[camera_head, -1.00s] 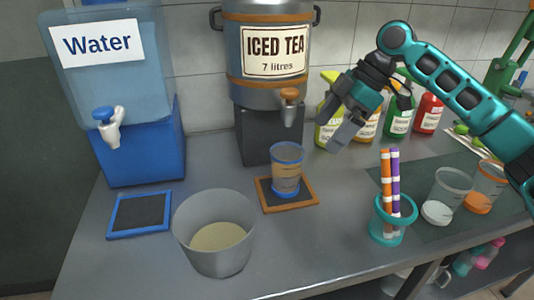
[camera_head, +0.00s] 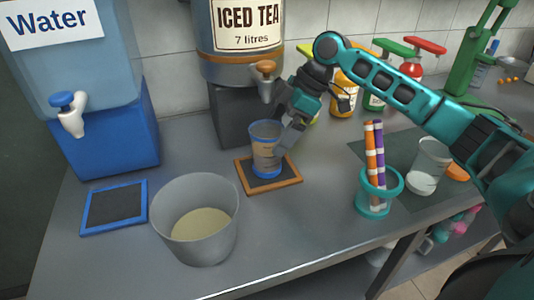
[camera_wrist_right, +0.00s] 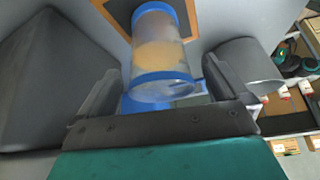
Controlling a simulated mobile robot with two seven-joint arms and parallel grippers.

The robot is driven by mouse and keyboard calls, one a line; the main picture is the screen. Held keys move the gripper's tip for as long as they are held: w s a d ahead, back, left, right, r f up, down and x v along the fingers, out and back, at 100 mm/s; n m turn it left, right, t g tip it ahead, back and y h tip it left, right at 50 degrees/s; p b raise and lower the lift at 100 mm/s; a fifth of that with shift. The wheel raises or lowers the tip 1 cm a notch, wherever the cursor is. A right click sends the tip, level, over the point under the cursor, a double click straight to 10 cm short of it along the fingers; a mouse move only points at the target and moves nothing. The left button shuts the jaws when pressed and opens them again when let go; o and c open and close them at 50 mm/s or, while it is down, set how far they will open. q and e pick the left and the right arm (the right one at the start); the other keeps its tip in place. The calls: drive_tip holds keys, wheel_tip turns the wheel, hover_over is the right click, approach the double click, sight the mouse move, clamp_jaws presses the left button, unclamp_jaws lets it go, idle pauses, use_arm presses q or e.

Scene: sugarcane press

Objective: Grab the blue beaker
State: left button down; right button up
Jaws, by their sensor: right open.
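The blue beaker (camera_head: 266,150) is clear with a blue rim and blue base and holds brownish liquid. It stands upright on the orange-framed coaster (camera_head: 290,183) below the iced tea tap. My right gripper (camera_head: 284,142) is open at the right side of the beaker in the head view. In the right wrist view the beaker (camera_wrist_right: 160,55) lies ahead, in line with the gap between the open fingers (camera_wrist_right: 160,92). I cannot tell whether a finger touches it. My left gripper is not in view.
The iced tea dispenser (camera_head: 242,70) and its tap (camera_head: 265,70) stand close behind the beaker. A grey pot (camera_head: 200,250) stands in front to the left. A teal holder with straws (camera_head: 378,195) stands right. The blue-framed coaster (camera_head: 88,230) is empty.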

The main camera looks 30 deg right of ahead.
sight(264, 134)
drive_tip(key=x, duration=0.3)
drive_tip(key=shift+w+f, duration=0.1)
drive_tip(key=shift+f, duration=0.15)
drive_tip(key=shift+r, duration=0.15)
drive_tip(key=c, duration=1.1)
